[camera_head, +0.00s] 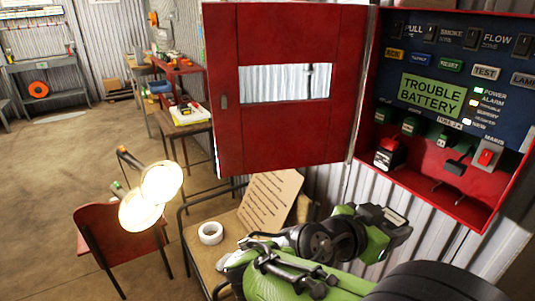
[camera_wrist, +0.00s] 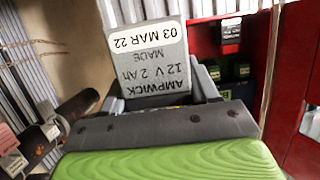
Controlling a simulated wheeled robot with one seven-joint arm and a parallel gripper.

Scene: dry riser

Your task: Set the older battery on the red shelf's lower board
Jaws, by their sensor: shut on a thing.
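The grey battery (camera_wrist: 150,62) fills the middle of the wrist view, its label upside down: AMPWICK 12 V 2 Ah, MADE 03 MAR 22. My gripper is shut on it, with its dark jaw edge (camera_wrist: 165,122) across the battery's near end. In the head view my gripper (camera_head: 368,232) holds the battery (camera_head: 392,218) below the open red cabinet, clear of it. A red shelf (camera_head: 182,68) stands far back, left of the cabinet door, with small items on top. Its lower board is not clear to see. No other battery's date is readable.
The cabinet (camera_head: 440,175) shows TROUBLE BATTERY on its panel. Its open door (camera_head: 290,130) hangs left. A table (camera_head: 205,262) with a tape roll (camera_head: 210,233) and cardboard sheet (camera_head: 270,200), a red chair (camera_head: 105,235) and a lit lamp (camera_head: 140,208) stand near. Floor at left is open.

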